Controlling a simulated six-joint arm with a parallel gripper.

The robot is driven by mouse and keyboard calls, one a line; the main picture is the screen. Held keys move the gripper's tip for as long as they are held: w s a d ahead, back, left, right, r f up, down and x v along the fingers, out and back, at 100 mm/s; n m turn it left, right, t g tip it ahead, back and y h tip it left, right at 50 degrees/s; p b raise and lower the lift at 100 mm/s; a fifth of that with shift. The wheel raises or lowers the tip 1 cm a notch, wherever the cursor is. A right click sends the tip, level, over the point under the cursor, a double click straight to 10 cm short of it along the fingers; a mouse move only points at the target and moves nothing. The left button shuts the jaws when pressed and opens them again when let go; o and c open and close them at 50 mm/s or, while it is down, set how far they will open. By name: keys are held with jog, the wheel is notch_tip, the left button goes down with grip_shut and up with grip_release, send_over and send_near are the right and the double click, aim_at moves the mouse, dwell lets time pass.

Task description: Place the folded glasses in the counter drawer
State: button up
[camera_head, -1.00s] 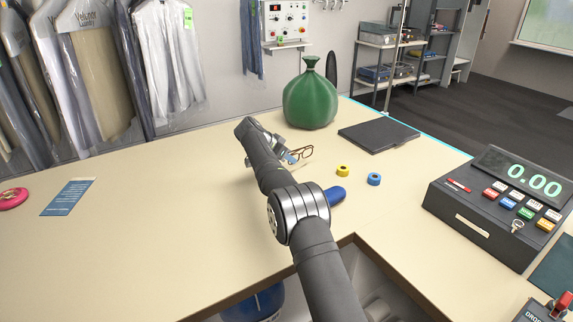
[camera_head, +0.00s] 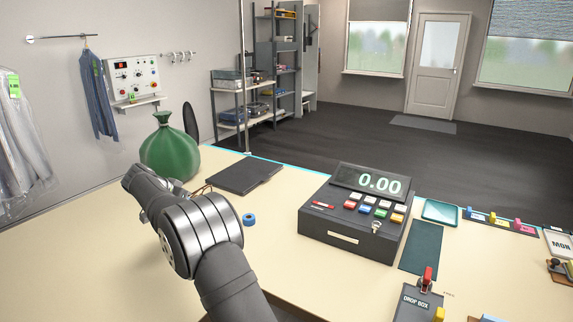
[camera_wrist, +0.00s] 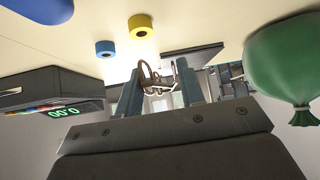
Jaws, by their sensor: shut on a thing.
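The folded glasses (camera_wrist: 148,73) have thin brown frames and show between the two blue-grey fingers of my gripper (camera_wrist: 159,79) in the wrist view. My gripper is shut on them. In the head view my own arm hides most of the gripper, and only a bit of the brown frame (camera_head: 202,190) shows beyond it, above the counter (camera_head: 90,255). I cannot make out the counter drawer in either view.
A green bag-like vessel (camera_head: 168,150) and a dark flat folder (camera_head: 245,175) lie beyond my arm. A blue ring (camera_head: 249,219) lies right of it; a yellow ring (camera_wrist: 140,26) shows in the wrist view. The cash register (camera_head: 352,222) stands to the right.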

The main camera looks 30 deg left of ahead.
jog(key=w+d, duration=0.9)
jog(key=d, duration=0.3)
jog(key=w+d+r, duration=0.1)
jog(key=w+d, duration=0.8)
jog(key=d, duration=0.3)
jog(key=w+d+r, duration=0.1)
jog(key=w+d, duration=0.8)
jog(key=d, duration=0.3)
jog(key=shift+w+d, duration=0.25)
jog(key=d, duration=0.4)
jog(key=w+d, duration=0.1)
jog(key=d, duration=0.3)
jog(key=w+d, duration=0.1)
jog(key=d, duration=0.3)
jog(key=shift+w+d+r, duration=0.1)
jog(key=shift+w+r, duration=0.15)
jog(key=shift+r, duration=0.15)
jog(key=d, duration=1.5)
jog(key=shift+m+h, duration=0.6)
jog(key=shift+m, duration=0.2)
jog(key=d+f, duration=0.2)
jog(key=f, duration=0.1)
jog(key=s+d+f, duration=0.1)
jog(key=d+f, duration=0.1)
jog(key=f, duration=0.1)
jog(key=d+f, duration=0.3)
jog(key=shift+s+f, duration=0.2)
jog(key=shift+f, duration=0.05)
jog(key=shift+a, duration=0.1)
